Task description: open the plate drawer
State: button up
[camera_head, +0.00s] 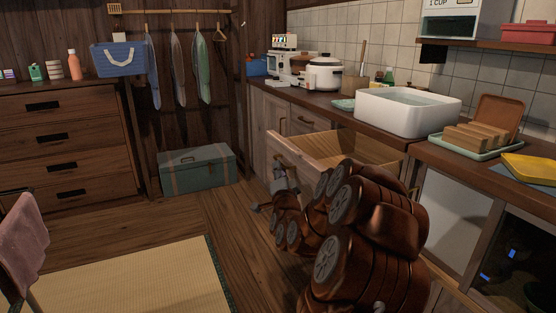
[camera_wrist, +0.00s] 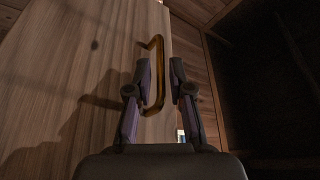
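The plate drawer (camera_head: 345,150) is pulled out from the counter below the sink, and its bare wooden inside shows in the head view. No plates show in the part I can see. Its pale wooden front (camera_wrist: 90,60) fills the left of the wrist view. The brass bar handle (camera_wrist: 158,75) stands upright in that view, between the two fingers of my gripper (camera_wrist: 156,80). The fingers are apart, with gaps visible beside the bar. In the head view my gripper (camera_head: 280,185) is at the drawer front, and my arm hides part of the drawer.
A white sink (camera_head: 405,110) and a rack on a green tray (camera_head: 475,145) are on the counter. A green trunk (camera_head: 198,166) stands by the back wall. A chair (camera_head: 22,240) is at the left.

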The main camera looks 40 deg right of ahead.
jog(key=shift+b+x, duration=0.65)
jog(key=shift+x, duration=1.85)
grip_shut()
